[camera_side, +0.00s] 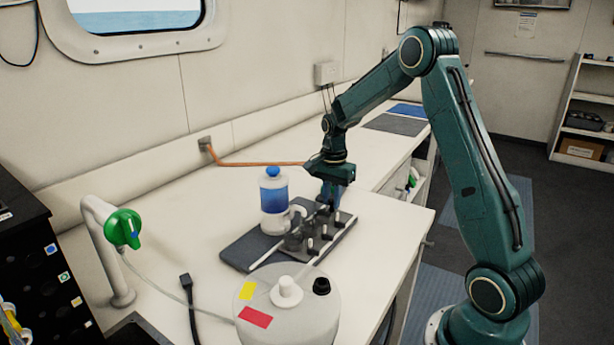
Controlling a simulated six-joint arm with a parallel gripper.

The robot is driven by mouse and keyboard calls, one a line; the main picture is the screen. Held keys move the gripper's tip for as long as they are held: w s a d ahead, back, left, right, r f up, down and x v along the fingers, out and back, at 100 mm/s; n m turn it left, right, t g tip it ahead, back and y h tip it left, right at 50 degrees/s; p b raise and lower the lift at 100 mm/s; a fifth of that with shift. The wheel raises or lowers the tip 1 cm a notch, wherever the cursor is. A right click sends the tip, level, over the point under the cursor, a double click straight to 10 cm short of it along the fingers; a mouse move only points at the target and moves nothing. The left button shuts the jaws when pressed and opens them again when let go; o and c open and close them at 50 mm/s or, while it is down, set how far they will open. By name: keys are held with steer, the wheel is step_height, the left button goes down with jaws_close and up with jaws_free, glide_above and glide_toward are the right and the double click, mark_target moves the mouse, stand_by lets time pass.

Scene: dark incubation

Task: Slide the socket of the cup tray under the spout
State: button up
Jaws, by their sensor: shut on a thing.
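A clear bottle (273,205) with blue liquid and a blue cap stands upright on a dark flat base (241,254) on the bench. A pale curved spout (299,212) comes off the bottle's right side. The grey cup tray (336,239), with short white pegs and dark round pieces, lies on the bench by the right part of the base. My gripper (331,203) points down at the tray's far end, right of the bottle, and is shut on the cup tray. Its fingertips are hard to make out. I cannot tell which socket lies under the spout.
A large white container (318,308) with red and yellow labels stands in front of the tray. A white pipe with a green valve (123,229) rises at left. A black-ended cable (189,295) lies on the bench. The bench (390,221) right of the tray is clear.

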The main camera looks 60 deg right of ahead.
steer(key=shift+d, duration=0.7)
steer(key=shift+d, duration=1.45)
steer(key=o, duration=0.5)
steer(key=shift+o, duration=0.2)
steer(key=shift+a, duration=3.05)
steer(key=shift+r, duration=0.15)
